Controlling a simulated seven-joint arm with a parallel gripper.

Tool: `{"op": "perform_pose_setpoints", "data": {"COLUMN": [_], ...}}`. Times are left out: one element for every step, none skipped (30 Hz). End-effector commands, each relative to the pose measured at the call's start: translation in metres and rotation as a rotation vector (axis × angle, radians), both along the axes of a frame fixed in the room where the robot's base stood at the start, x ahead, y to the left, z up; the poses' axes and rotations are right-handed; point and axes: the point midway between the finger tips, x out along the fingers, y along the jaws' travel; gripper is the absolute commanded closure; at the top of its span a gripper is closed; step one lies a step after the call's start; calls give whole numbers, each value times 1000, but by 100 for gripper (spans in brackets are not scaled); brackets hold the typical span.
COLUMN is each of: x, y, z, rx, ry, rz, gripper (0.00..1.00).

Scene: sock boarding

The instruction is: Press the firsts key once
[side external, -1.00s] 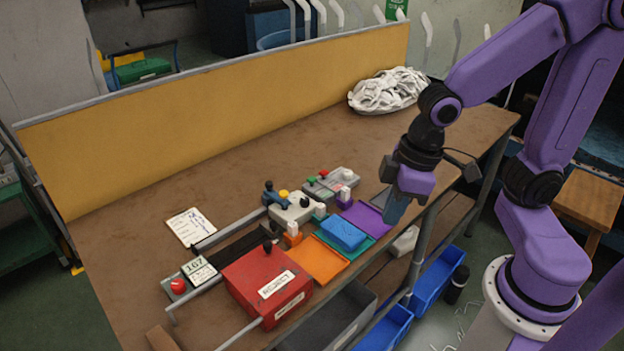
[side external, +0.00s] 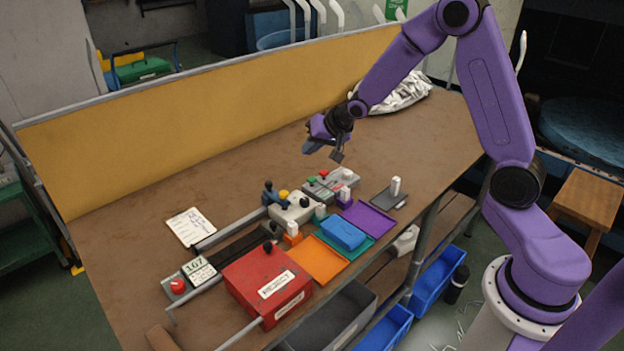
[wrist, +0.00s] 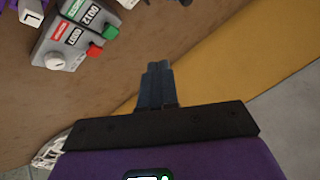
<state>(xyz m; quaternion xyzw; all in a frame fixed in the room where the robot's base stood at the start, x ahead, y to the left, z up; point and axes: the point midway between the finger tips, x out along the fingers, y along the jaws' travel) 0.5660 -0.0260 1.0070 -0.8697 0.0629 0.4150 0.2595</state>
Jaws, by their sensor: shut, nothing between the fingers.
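The grey counter box (side external: 338,185) stands on the brown bench, with a green key (side external: 310,180) and a red key (side external: 323,173) on top. In the wrist view the counter box (wrist: 57,22) is at the upper left, with its green key (wrist: 111,32), red key (wrist: 94,51), two number displays and a white knob. I cannot read which key is labelled firsts. My gripper (side external: 308,148) is shut and empty, in the air above and behind the counter box. Its closed fingers (wrist: 157,66) in the wrist view are to the right of the keys, touching nothing.
A grey device with a dark-blue lever (side external: 293,208) stands left of the counter box. In front are purple (side external: 371,221), teal and orange (side external: 318,262) trays, a blue block (side external: 343,233) and a red reject box (side external: 266,285).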

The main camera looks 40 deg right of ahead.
Motion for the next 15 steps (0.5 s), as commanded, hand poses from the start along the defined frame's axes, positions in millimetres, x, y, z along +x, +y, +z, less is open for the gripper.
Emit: {"op": "perform_pose_setpoints", "data": {"x": [8, 13, 17, 20, 23, 26, 28, 29, 31, 31, 32, 32, 32, 32, 32], "y": [-12, -17, -24, -29, -33, -37, -40, -42, -45, -46, -47, -47, -47, -48, -48], "z": [-5, -6, -8, -10, -11, -12, -12, -13, -14, -14, -14, -14, -14, -14, -14], "rx": [21, 34, 50, 60, 67, 79, 85, 89, 96, 99, 101, 103, 102, 102, 103], "ry": [-13, -23, -32, -41, -47, -56, -60, -63, -67, -70, -71, -71, -72, -72, -73], "rz": [-40, -60, -84, -99, -112, -127, -136, -143, -151, -156, -158, -161, -161, -161, -160], "gripper": [100, 100, 100, 100, 100, 100, 100, 100, 100, 100, 100, 100, 100, 100, 100]}}
